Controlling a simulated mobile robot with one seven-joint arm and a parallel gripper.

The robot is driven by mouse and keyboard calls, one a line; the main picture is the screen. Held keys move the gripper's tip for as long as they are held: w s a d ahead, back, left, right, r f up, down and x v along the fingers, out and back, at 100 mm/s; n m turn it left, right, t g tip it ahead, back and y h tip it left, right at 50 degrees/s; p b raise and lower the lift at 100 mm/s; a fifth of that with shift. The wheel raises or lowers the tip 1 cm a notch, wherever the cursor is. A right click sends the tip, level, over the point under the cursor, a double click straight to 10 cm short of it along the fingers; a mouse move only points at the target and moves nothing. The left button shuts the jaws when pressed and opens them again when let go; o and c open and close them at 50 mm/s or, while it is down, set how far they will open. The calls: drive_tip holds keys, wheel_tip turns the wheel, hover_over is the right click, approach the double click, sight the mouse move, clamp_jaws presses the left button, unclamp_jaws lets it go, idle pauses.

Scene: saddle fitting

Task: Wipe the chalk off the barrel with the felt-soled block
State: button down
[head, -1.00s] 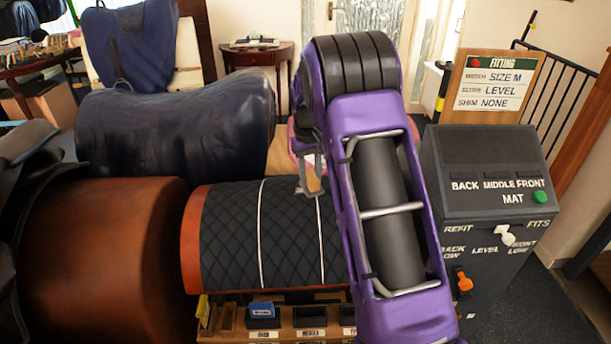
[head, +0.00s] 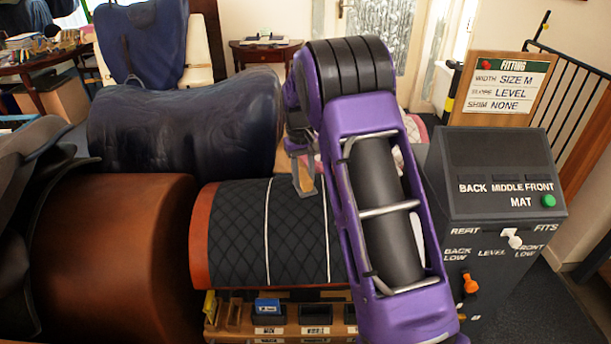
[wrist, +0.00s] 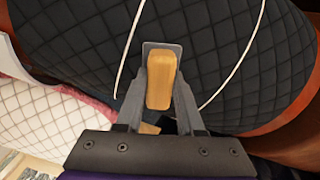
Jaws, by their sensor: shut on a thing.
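The barrel (head: 242,245) wears a black quilted cover with two white chalk-like lines, and its end is orange-brown. In the wrist view the cover (wrist: 235,25) shows one line on each side of my gripper (wrist: 160,92). My gripper is shut on a wooden block (wrist: 160,70) with a thin grey sole, seen from above.
A dark blue saddle form (head: 180,125) stands close behind the barrel, and a brown leather barrel (head: 115,250) is at left. A grey control box (head: 500,180) stands at right. A wooden rack (head: 235,325) with small bins sits below the barrel's front.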

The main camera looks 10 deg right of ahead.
drive_tip(key=r+p, duration=0.1)
drive_tip(key=r, duration=0.1)
drive_tip(key=r+p, duration=0.1)
drive_tip(key=r, duration=0.1)
drive_tip(key=shift+a+p, duration=0.3)
drive_tip(key=shift+p, duration=0.05)
drive_tip(key=shift+r, duration=0.8)
drive_tip(key=shift+r, duration=1.55)
drive_tip(key=shift+f, duration=0.1)
